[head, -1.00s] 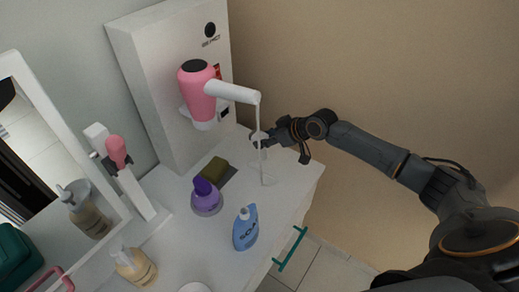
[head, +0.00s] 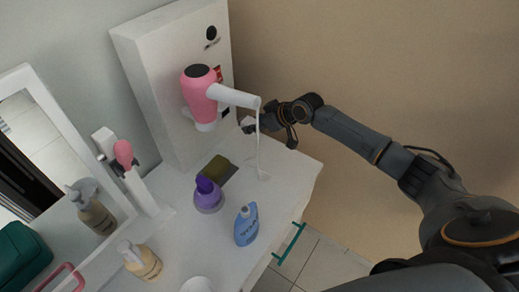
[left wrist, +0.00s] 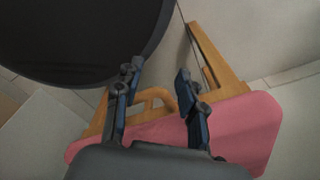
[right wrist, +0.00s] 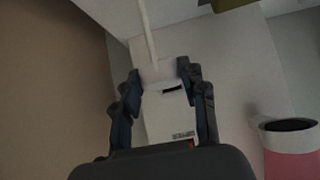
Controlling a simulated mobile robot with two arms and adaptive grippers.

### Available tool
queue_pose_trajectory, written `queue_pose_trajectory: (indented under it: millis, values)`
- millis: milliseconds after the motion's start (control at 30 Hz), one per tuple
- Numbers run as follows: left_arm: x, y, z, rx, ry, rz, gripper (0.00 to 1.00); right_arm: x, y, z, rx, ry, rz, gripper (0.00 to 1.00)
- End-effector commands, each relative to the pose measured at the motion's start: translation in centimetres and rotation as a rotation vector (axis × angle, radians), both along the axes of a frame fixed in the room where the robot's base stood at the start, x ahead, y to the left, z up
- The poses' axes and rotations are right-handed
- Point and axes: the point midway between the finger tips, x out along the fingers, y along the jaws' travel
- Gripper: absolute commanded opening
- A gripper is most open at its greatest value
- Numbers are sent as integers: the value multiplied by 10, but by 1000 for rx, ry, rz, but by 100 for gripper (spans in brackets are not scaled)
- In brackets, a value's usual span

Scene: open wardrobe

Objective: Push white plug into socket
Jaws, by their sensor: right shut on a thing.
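My right gripper (right wrist: 158,78) is shut on the white plug (right wrist: 157,72); its cord runs up from it in the right wrist view. In the head view the right gripper (head: 252,122) holds the plug (head: 247,121) beside the white panel, above the countertop. My left gripper (left wrist: 157,88) is open and empty in the left wrist view, and out of the head view.
A pink-seated stool (left wrist: 245,125) is below the left gripper.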

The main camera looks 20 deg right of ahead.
Motion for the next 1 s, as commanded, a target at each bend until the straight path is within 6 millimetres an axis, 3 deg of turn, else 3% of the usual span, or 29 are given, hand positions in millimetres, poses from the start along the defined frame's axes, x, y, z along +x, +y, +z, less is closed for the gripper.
queue_pose_trajectory:
  millis: [267,700,1000]
  values:
    - [0,0,-2,0,0,0,40,3,1,0,1,-1,0,10]
    - [0,0,-15,-1,1,-1,40,32,19,-1,1,0,-1,10]
    - [0,-1,-18,-1,1,-1,40,41,24,0,0,0,0,10]
